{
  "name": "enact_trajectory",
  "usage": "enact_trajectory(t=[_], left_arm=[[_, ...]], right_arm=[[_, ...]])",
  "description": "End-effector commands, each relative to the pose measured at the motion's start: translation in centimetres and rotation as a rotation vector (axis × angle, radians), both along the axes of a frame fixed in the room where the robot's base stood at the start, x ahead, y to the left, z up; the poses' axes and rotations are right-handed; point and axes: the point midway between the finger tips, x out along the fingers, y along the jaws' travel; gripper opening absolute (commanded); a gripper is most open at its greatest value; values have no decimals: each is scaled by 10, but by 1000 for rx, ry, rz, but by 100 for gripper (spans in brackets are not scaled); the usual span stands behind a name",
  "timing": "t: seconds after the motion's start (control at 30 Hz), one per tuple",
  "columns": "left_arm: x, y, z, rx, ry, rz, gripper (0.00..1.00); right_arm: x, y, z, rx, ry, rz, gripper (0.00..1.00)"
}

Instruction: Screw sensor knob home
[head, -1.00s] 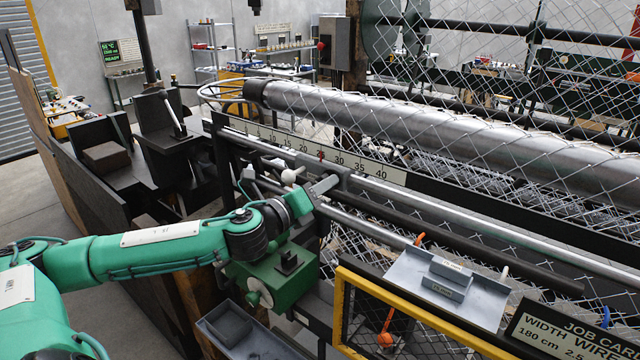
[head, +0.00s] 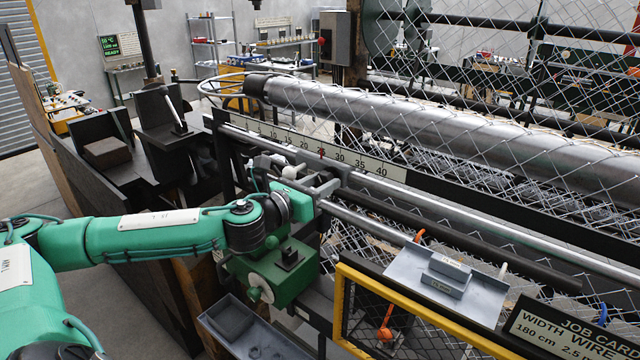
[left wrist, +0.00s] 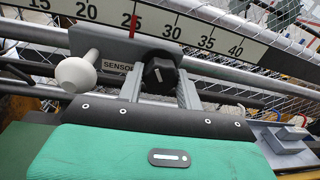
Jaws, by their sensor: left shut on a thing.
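The sensor knob (left wrist: 159,74) is black with a white mark line. It sits on the grey sensor carriage (left wrist: 112,48), beside a "SENSOR" label. My left gripper (head: 322,186) reaches the carriage on the rail in the head view. In the left wrist view its two grey fingers (left wrist: 163,84) stand on either side of the knob, shut on it. The knob is hidden by the gripper in the head view. A white ball handle (left wrist: 75,75) stands left of the fingers; it also shows in the head view (head: 291,172). My right gripper is out of view.
A numbered scale (left wrist: 214,36) runs behind the carriage, with a red pointer (left wrist: 134,22) near 25. Rails run beside it. A green box (head: 280,268) is below my wrist. A grey tray (head: 415,285) and yellow-framed guard (head: 345,300) are to the right.

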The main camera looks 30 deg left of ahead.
Motion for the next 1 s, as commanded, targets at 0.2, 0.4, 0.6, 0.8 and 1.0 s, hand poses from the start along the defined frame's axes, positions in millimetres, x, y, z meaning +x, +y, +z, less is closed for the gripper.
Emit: enact_trajectory(t=[0.2, 0.4, 0.6, 0.8, 1.0], left_arm=[[1, 1, 4, 11, -9, 2, 13], [0, 1, 4, 9, -9, 2, 13], [0, 0, 2, 7, -5, 1, 56], [0, 0, 1, 7, -2, 0, 56], [-8, 3, -2, 10, -2, 2, 56]], right_arm=[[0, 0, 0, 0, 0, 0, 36], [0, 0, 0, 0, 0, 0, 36], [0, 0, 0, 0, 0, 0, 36], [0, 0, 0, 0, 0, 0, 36], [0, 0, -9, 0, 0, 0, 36]])
